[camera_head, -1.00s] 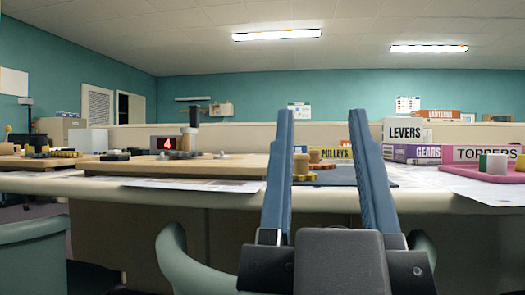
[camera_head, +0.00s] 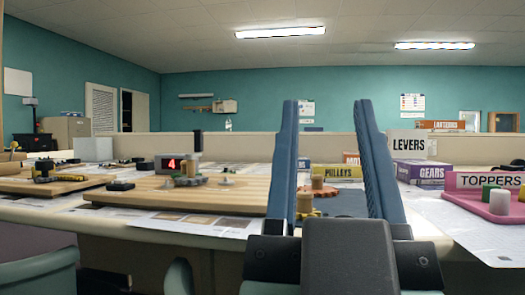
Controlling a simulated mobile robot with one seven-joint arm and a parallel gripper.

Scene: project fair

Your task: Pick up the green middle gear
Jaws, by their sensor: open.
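My gripper (camera_head: 326,104) is open and empty in the lower middle of the view, its two blue fingers pointing up and forward above the table's near edge. I cannot pick out a green middle gear for certain. Small gear-like parts sit by the post on the middle wooden board (camera_head: 243,194), left of my gripper. An orange-brown gear (camera_head: 305,214) with wooden pegs shows between my fingers, partly hidden by the left one. More dark and yellow gear parts (camera_head: 58,178) lie on the left wooden board (camera_head: 25,186).
The white table (camera_head: 200,223) spans the view. A red "4" display (camera_head: 172,164) stands on the middle board. At right are a pink TOPPERS tray (camera_head: 475,207) with green and white cylinders, and GEARS (camera_head: 425,173) and LEVERS (camera_head: 408,147) boxes. Green chairs (camera_head: 38,262) stand in front.

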